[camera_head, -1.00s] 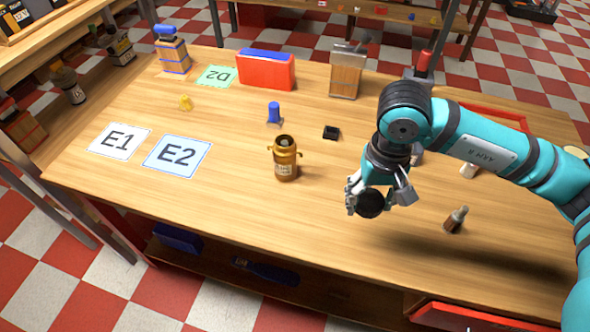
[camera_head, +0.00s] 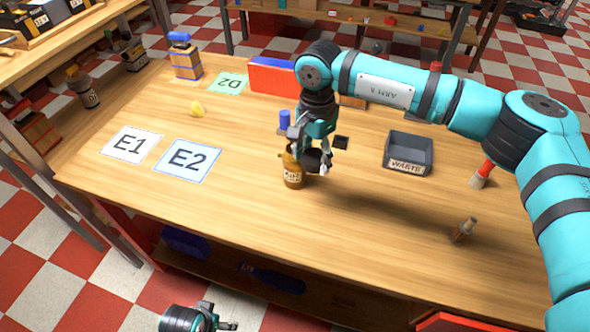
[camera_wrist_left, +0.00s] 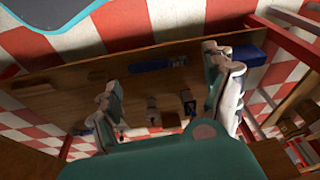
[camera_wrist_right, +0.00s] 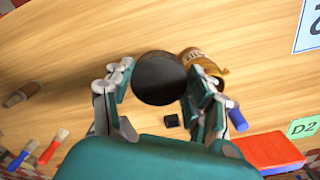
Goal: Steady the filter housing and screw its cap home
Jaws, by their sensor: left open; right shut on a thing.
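The filter housing (camera_head: 292,172) is an amber-brown, labelled vessel standing upright on the table, in the middle of the head view. My right gripper (camera_head: 318,158) is shut on the round black cap (camera_wrist_right: 160,78), beside the housing's top and to its right in the head view. In the right wrist view the cap is between the fingers, with the housing (camera_wrist_right: 208,64) partly behind it. Whether cap and housing touch, I cannot tell. My left gripper (camera_head: 222,325) is open and empty, low at the front, off the table; its spread fingers show in the left wrist view (camera_wrist_left: 168,100).
A grey waste bin (camera_head: 408,155) stands right of the housing. A small brown bottle (camera_head: 463,231) and a red-handled brush (camera_head: 482,174) are farther right. A blue piece (camera_head: 284,120) stands behind the housing. Cards E1 (camera_head: 131,145) and E2 (camera_head: 188,160) lie left, with bare wood between.

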